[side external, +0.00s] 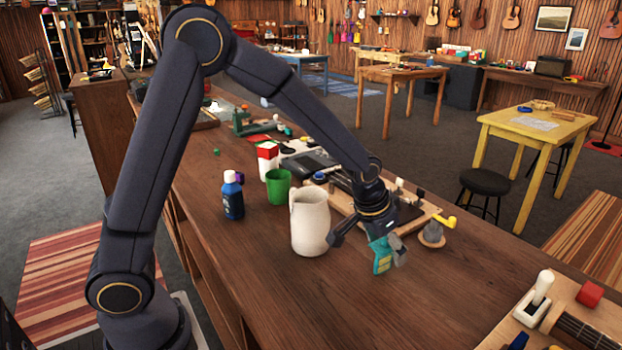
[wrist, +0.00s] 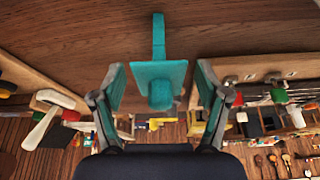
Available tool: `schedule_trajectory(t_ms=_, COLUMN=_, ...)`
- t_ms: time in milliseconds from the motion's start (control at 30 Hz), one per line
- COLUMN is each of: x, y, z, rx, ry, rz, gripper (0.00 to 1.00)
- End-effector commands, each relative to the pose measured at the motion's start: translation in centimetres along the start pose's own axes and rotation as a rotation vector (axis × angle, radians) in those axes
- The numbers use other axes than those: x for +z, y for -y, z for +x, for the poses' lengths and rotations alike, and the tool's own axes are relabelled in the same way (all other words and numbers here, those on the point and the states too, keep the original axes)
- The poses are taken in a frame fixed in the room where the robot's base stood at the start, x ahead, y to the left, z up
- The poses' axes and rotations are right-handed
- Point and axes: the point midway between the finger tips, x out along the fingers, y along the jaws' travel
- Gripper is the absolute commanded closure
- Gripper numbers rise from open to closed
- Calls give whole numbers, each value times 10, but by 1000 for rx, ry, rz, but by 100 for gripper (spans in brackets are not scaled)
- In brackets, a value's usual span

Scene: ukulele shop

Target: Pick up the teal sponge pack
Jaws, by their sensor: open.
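A teal object, seemingly the sponge pack (side external: 382,262), shows at my gripper's fingertips in the side view, with a small yellowish patch on its face. In the wrist view a teal block (wrist: 158,72) with a rounded part and a narrow strip behind it is between the two fingers, with gaps on both sides. My gripper (side external: 370,250) is open, low over the wooden counter, just right of the cream pitcher. In the wrist view its fingers (wrist: 160,92) are spread, with teal inner faces. Whether the teal object touches the counter is unclear.
The cream pitcher (side external: 310,222) stands close on the left, with a green cup (side external: 278,186) and blue bottle (side external: 232,196) beyond. The counter (side external: 300,300) in front is clear.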

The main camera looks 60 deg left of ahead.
Motion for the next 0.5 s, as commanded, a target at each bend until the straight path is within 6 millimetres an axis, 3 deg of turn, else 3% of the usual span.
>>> schedule_trajectory(t_ms=133, x=0, y=0, z=0, rx=0, ry=0, rz=-1, gripper=25)
schedule_trajectory(t_ms=500, x=0, y=0, z=-1, rx=0, ry=0, rz=-1, gripper=64)
